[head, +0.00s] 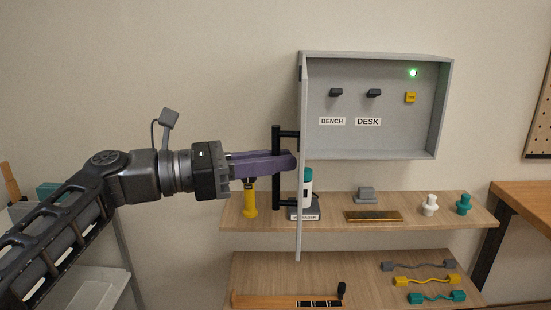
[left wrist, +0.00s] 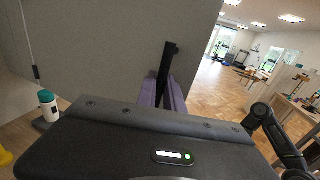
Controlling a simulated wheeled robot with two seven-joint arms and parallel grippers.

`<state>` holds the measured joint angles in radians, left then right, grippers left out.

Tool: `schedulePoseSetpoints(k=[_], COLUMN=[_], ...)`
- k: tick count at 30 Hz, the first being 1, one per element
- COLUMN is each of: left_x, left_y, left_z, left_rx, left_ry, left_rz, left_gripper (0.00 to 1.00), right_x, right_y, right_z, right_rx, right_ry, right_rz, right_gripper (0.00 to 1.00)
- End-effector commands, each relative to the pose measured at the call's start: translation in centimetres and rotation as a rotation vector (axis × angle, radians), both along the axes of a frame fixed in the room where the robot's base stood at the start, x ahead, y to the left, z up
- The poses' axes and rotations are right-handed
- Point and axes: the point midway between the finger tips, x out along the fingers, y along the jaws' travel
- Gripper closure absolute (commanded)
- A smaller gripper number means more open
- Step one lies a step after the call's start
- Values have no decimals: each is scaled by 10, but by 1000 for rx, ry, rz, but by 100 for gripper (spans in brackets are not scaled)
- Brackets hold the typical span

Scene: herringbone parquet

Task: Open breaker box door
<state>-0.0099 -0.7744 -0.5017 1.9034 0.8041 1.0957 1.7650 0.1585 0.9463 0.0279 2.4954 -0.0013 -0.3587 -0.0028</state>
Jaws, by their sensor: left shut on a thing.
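The grey breaker box (head: 375,140) is on the wall, and its inside shows two dark switches, a yellow switch and a lit green lamp. Its door (head: 302,215) stands swung out, hinged at the box's left side and seen nearly edge-on in the head view. The door's broad face (left wrist: 125,50) shows in the left wrist view. A black bar handle (head: 277,190) is on the door's left face. My left gripper (head: 284,160) has purple fingers shut on this handle, which also shows in the left wrist view (left wrist: 167,62). The fingers partly hide the bar. My right gripper is not in view.
A wooden shelf (head: 335,198) under the box holds a teal-capped white bottle (head: 307,190), a yellow object (head: 250,200), a brass plate (head: 373,216) and small plugs. The door's lower edge reaches in front of this shelf. Cables (head: 425,281) lie on the lower shelf.

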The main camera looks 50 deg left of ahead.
Motion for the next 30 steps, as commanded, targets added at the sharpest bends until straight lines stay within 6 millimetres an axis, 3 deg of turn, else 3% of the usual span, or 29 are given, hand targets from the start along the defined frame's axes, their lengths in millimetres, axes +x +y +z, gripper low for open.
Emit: schedulePoseSetpoints(k=[10, 11, 14, 23, 30], left_x=[0, 0, 0, -1, -25], left_y=[0, 1, 1, 2, 15], left_z=[-1, -1, -1, 0, 0], left_rx=[1, 1, 1, 0, 1], left_ry=[2, 2, 2, 1, 0], left_rz=[1, 2, 2, 3, 6], left_gripper=[100, 87, 79, 79, 79], right_x=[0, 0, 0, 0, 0], right_y=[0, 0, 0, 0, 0], right_z=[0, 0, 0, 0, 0], right_rx=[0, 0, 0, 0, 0], right_ry=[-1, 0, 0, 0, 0], right_rz=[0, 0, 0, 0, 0], right_gripper=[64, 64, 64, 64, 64])
